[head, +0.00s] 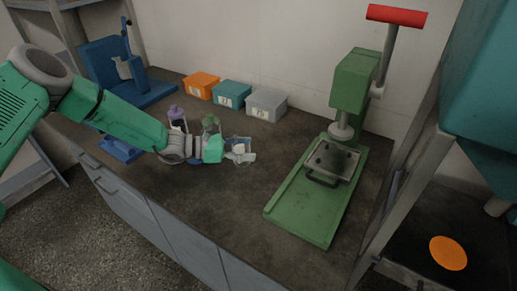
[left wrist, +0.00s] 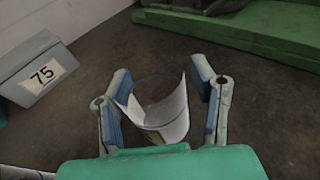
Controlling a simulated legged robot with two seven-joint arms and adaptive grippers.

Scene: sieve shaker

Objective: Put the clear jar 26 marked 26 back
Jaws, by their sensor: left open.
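A clear jar (left wrist: 165,108) with a large white label stands between the fingers of my left gripper (left wrist: 163,100) in the left wrist view. The gripper is open, with one finger on each side of the jar; I cannot tell whether either touches it. No number is readable on the label. In the head view my left gripper (head: 238,150) reaches in from the left just above the worktop, and its fingers partly hide the jar. My right gripper is not in view.
Behind my left arm stand a purple-topped jar (head: 176,116) and a green-topped jar (head: 211,124). Orange (head: 201,84), teal (head: 232,93) and grey (head: 266,104) boxes line the wall. A green press (head: 310,210) stands right, a blue device (head: 110,75) left. Worktop (head: 215,205) in front is clear.

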